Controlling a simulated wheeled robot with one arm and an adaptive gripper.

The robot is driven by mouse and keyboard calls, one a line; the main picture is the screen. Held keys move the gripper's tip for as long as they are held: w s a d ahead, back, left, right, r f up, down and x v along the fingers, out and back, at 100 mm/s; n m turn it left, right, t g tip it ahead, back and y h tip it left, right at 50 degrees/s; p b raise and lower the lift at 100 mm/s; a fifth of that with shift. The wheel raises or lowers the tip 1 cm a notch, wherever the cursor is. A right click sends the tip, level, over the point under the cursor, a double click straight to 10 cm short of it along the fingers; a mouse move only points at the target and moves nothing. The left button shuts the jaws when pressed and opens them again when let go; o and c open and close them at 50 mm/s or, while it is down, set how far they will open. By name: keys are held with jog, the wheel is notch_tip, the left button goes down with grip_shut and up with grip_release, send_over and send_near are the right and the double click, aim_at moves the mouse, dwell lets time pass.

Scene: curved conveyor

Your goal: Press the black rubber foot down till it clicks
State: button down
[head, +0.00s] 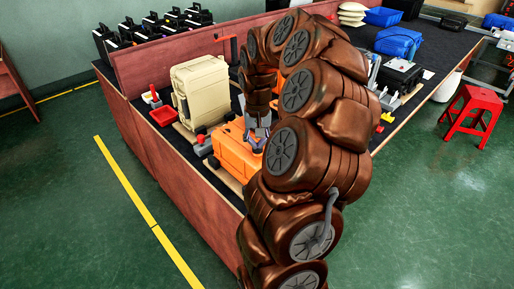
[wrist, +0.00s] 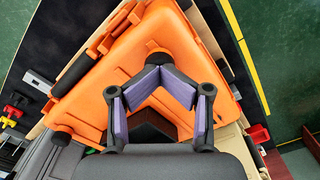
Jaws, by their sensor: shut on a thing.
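An orange case (wrist: 95,95) lies on the bench, and it also shows in the head view (head: 236,155). My gripper (wrist: 159,66) is over the case with its fingertips drawn together. A small dark round piece, seemingly the black rubber foot (wrist: 159,57), sits between the tips, with an orange round boss just behind it. I cannot tell whether the foot is fully seated. In the head view my gripper (head: 257,143) is partly hidden by my arm.
A beige case (head: 200,92) stands behind the orange case, with a red tray (head: 164,116) at its left. Black cases (head: 150,28) line the back left. A red stool (head: 474,108) stands on the floor.

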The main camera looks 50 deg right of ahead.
aim_at(257, 150)
jog(key=shift+s+a+f, duration=0.1)
jog(key=shift+a+f, duration=0.05)
jog(key=shift+f, duration=0.15)
jog(key=shift+f+b, duration=0.25)
jog(key=shift+b, duration=0.2)
jog(key=shift+d+f+b, duration=0.2)
jog(key=shift+f+b, duration=0.65)
jog(key=shift+f, duration=0.15)
dwell(0.5)
jog(key=shift+r, duration=0.1)
dwell(0.6)
jog(key=shift+w+r+p, duration=0.2)
jog(key=shift+r+p, duration=0.5)
jog(key=shift+r, duration=2.25)
